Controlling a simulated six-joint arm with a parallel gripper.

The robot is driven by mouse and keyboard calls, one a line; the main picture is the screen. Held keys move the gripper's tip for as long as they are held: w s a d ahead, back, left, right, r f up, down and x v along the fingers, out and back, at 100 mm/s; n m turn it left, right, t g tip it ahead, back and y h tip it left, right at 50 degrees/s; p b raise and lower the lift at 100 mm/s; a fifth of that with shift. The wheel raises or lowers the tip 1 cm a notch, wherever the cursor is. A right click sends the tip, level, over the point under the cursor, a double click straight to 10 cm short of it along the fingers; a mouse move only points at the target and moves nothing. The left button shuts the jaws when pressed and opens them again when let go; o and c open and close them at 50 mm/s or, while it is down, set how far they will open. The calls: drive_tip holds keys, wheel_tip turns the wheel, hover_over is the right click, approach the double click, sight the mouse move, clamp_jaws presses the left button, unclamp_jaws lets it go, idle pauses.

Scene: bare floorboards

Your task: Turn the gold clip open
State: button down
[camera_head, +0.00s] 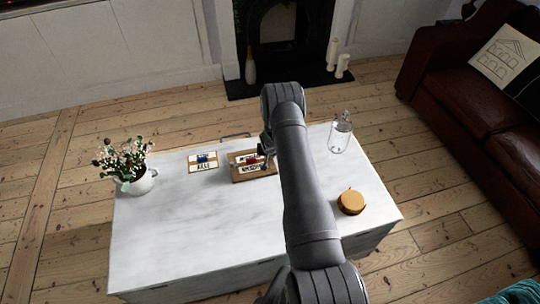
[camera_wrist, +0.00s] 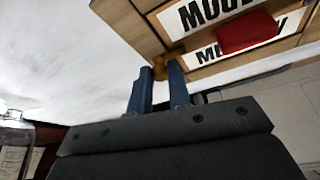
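The gold clip (camera_wrist: 167,67) shows in the wrist view as a small gold-brown piece at the edge of a wooden board (camera_wrist: 128,22). The two blue fingers of my gripper (camera_wrist: 160,76) reach up to it with a gap between them. The clip lies at the fingertips, partly hidden by them; I cannot tell whether they press on it. The board carries white strips with black letters and a red piece (camera_wrist: 247,32). In the head view the board (camera_head: 236,178) lies on the white table; my arm covers its right side, and the clip cannot be made out.
A smaller lettered board with a blue piece (camera_head: 203,160) lies to the left on the white table (camera_head: 180,225). A flower pot (camera_head: 140,182) stands at the left edge, a glass jar (camera_head: 340,136) at the back right, a round wooden item (camera_head: 351,202) at the right.

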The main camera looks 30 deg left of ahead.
drive_tip(key=shift+n+y, duration=0.3)
drive_tip(key=shift+n, duration=0.3)
drive_tip(key=shift+w+d+n+g+y, duration=0.15)
drive_tip(key=shift+n+g+y, duration=0.35)
drive_tip(key=shift+n, duration=1.2)
drive_tip(key=n+g, duration=0.1)
drive_tip(key=n, duration=0.1)
drive_tip(key=n+g, duration=0.1)
drive_tip(key=n, duration=0.2)
drive_tip(key=shift+w+d+y, duration=0.1)
drive_tip(key=shift+w+y, duration=0.1)
drive_tip(key=shift+y, duration=0.1)
drive_tip(key=n+g, duration=0.1)
drive_tip(key=n, duration=0.3)
drive_tip(key=shift+w+g, duration=0.15)
drive_tip(key=shift+g, duration=0.25)
drive_tip(key=shift+w+n+g, duration=0.1)
drive_tip(key=shift+n+g, duration=0.6)
drive_tip(key=shift+n, duration=1.4)
drive_tip(key=c, duration=1.3)
unclamp_jaws()
drive_tip(key=shift+c, duration=0.2)
drive_tip(key=shift+r, duration=0.1)
